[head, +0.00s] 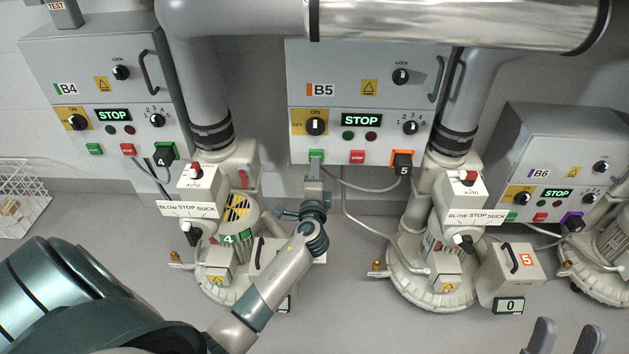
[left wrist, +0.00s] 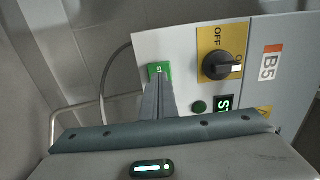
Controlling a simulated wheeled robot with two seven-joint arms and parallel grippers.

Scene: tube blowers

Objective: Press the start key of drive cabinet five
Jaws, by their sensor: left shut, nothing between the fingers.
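Drive cabinet B5 (head: 300,75) is in the middle of the head view, with an orange mark. Its display (head: 362,120) reads STOP in green; the green lamp (head: 348,135) beneath looks dark. Its green start key (head: 316,155) sits at the lower left of the panel and also shows in the left wrist view (left wrist: 159,69). My left gripper (head: 314,168) is shut and empty, its tips at the lower edge of that key; I cannot tell whether they touch it. My right gripper (head: 565,335) is open, low at the right of the head view.
A red stop key (head: 358,157) is right of the green one, then an orange-framed plug (head: 402,160). The black rotary switch (head: 316,126) is above the key. Cabinets B4 (head: 60,60) and B6 (head: 530,130) flank it. Blowers (head: 435,285) stand below.

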